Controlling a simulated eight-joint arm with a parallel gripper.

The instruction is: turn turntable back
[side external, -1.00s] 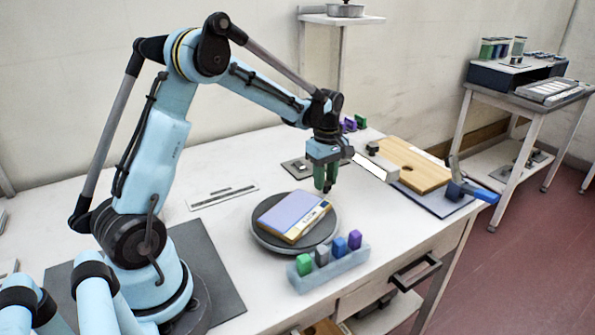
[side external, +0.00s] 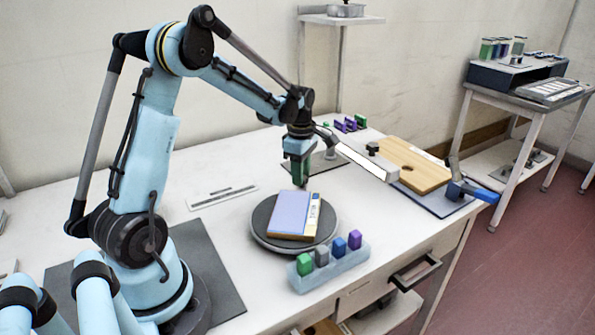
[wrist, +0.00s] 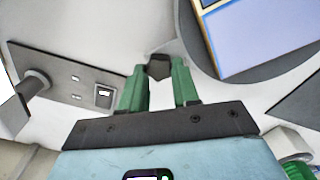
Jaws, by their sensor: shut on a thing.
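The turntable (side external: 262,238) is a dark grey disc on the white bench. A flat lavender box (side external: 291,214) with a white and yellow label along its right side lies on it. My gripper (side external: 300,184) is at the disc's far edge with its green fingers pointing down. In the wrist view the fingers (wrist: 160,78) are shut on a small dark knob (wrist: 159,66) at the disc's rim. The turntable (wrist: 212,62) and part of the box (wrist: 258,35) show at the upper right there. The knob is hidden in the side view.
A rack (side external: 330,266) of coloured blocks stands close in front of the turntable. A lamp-like white bar (side external: 362,162) on a stand is just right of my gripper. A wooden board (side external: 415,170) lies further right. The bench left of the turntable is mostly clear.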

